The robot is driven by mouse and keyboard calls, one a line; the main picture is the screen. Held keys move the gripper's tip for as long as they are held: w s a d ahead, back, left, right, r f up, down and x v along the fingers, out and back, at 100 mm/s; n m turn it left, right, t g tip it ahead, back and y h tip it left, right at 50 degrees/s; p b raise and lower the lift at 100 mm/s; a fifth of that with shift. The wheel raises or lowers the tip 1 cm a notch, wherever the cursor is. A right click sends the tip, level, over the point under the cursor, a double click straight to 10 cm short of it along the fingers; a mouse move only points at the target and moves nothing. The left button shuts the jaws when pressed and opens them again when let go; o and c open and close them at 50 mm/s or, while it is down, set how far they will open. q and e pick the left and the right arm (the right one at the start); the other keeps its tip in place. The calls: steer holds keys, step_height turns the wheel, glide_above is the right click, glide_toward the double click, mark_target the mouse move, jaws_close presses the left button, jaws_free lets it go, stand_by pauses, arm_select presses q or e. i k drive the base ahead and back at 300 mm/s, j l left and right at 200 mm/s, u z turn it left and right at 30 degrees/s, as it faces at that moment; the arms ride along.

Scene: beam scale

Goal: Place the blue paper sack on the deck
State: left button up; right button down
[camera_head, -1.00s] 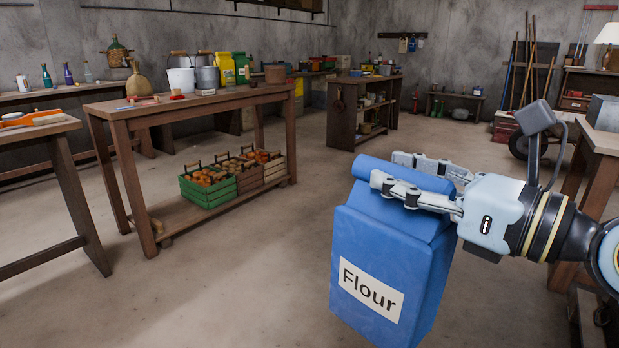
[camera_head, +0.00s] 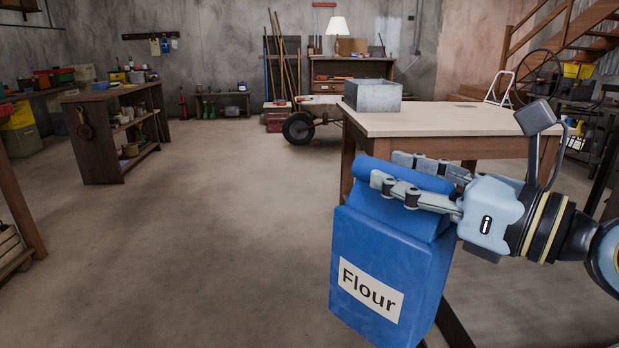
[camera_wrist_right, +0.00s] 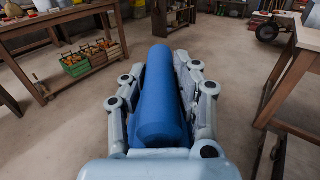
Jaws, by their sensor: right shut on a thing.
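The blue paper sack (camera_head: 385,250) hangs upright, slightly tilted, at the lower middle right of the head view, with a white "Flour" label on its front. My right gripper (camera_head: 392,168) is shut on its rolled top, one finger on each side. In the right wrist view the rolled top of the sack (camera_wrist_right: 158,95) lies between both fingers of the gripper (camera_wrist_right: 155,75). The sack is held in the air in front of a wooden table. I cannot make out the deck for certain in these views. My left gripper is not in view.
The wooden table (camera_head: 450,122) stands just behind the sack, with a grey metal bin (camera_head: 372,95) on it. A wheeled cart (camera_head: 300,127) is beyond it. A shelf bench (camera_head: 115,130) stands at the left. The floor (camera_head: 220,230) between is clear.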

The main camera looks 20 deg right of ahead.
mark_target(529, 282)
steer(key=i+j+z, duration=0.15)
steer(key=i+z, duration=0.35)
steer(key=i, duration=0.8)
steer(key=i+l+z, duration=0.1)
steer(key=i+z, duration=0.5)
steer(key=z, duration=0.2)
steer(key=i+j+z, duration=0.1)
steer(key=i+z, duration=0.25)
steer(key=i+l+z, duration=0.1)
steer(key=i+z, duration=0.35)
